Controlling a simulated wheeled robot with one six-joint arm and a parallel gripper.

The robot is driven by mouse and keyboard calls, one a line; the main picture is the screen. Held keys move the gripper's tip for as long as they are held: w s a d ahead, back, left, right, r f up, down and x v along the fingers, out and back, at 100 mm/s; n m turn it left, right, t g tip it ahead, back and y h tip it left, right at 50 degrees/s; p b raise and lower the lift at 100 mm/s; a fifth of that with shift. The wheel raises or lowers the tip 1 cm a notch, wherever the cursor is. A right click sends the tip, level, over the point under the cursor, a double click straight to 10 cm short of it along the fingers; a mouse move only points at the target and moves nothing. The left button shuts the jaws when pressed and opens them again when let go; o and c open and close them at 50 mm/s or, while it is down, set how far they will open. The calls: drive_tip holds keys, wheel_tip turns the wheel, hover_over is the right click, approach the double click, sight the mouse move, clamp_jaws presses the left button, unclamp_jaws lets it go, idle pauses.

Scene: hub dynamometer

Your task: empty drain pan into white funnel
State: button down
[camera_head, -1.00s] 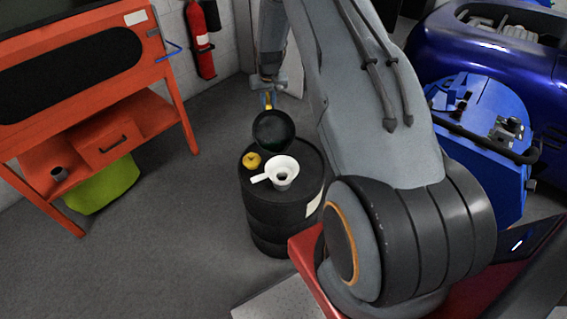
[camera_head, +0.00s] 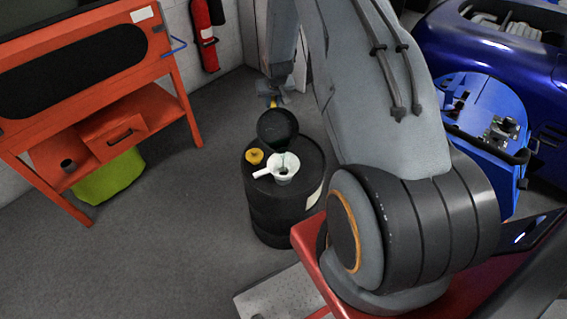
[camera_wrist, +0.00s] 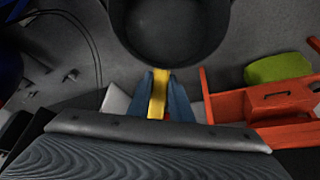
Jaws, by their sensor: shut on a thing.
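The drain pan (camera_head: 277,127) is a round black pan with a yellow handle. My gripper (camera_head: 270,100) is shut on that handle, which also shows between the fingers in the wrist view (camera_wrist: 158,95). The pan is tilted above the white funnel (camera_head: 284,170), and a thin greenish stream seems to run from its lower edge to the funnel. The funnel sits on top of a black drum (camera_head: 283,215). In the wrist view the pan (camera_wrist: 168,28) is cut off by the top edge, and the funnel is not visible.
A yellow cap (camera_head: 254,156) lies on the drum beside the funnel. An orange workbench (camera_head: 118,130) with a green bin (camera_head: 108,178) stands at left. A fire extinguisher (camera_head: 204,35) hangs on the wall. A blue machine (camera_head: 487,130) and blue car stand at right. Floor is clear left of the drum.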

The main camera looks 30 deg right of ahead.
sight(274, 108)
drive_tip(key=shift+s+a+r+b, duration=0.1)
drive_tip(key=shift+s+a+b, duration=0.1)
drive_tip(key=shift+s+b, duration=0.1)
drive_tip(key=shift+s+a+b, duration=0.1)
drive_tip(key=shift+s+b, duration=0.1)
drive_tip(key=shift+b, duration=0.75)
drive_tip(key=s+b, duration=0.1)
drive_tip(key=b, duration=0.2)
drive_tip(key=s+t+b, duration=0.1)
drive_tip(key=b, duration=0.1)
drive_tip(key=shift+a+b, duration=0.25)
drive_tip(key=shift+b, duration=0.15)
drive_tip(key=shift+s+r, duration=0.3)
drive_tip(key=shift+s, duration=0.05)
drive_tip(key=shift+s+a, duration=0.1)
drive_tip(key=shift+s, duration=0.1)
drive_tip(key=shift+s+r+t+b, duration=0.15)
drive_tip(key=shift+r+t+b, duration=0.05)
drive_tip(key=shift+t+b, duration=0.15)
